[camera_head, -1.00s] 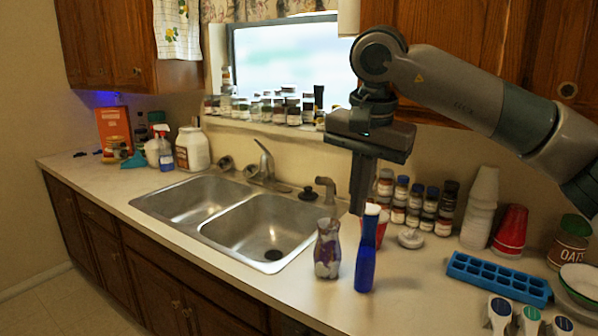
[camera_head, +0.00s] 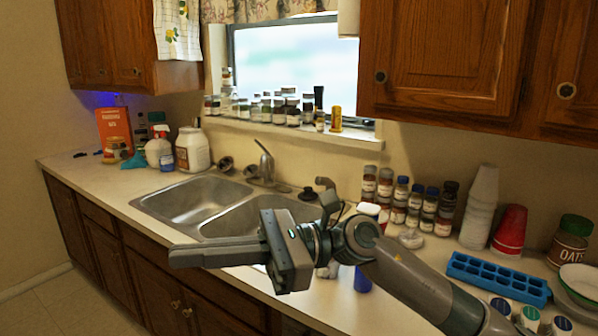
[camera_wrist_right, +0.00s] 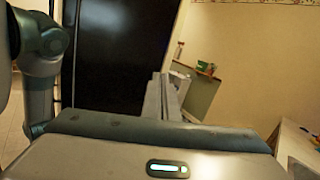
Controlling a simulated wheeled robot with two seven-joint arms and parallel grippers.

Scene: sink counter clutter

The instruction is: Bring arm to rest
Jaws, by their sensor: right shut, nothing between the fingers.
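My right arm reaches in from the lower right of the head view. Its gripper (camera_head: 172,256) is shut and empty, pointing left in front of the sink (camera_head: 190,198). In the right wrist view the closed fingers (camera_wrist_right: 160,98) stand up past the gripper body, with nothing between them. The blue bottle (camera_head: 362,281) is mostly hidden behind my right arm; a bit of its lower body shows. The patterned vase beside it is almost wholly hidden by the gripper. My left gripper is not in view.
A blue ice tray (camera_head: 498,279), stacked white cups (camera_head: 481,205), a red cup (camera_head: 511,231) and an oats jar (camera_head: 570,242) stand on the right of the counter. Spice jars line the wall. A dark tall panel (camera_wrist_right: 120,55) shows in the right wrist view. The floor at left is clear.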

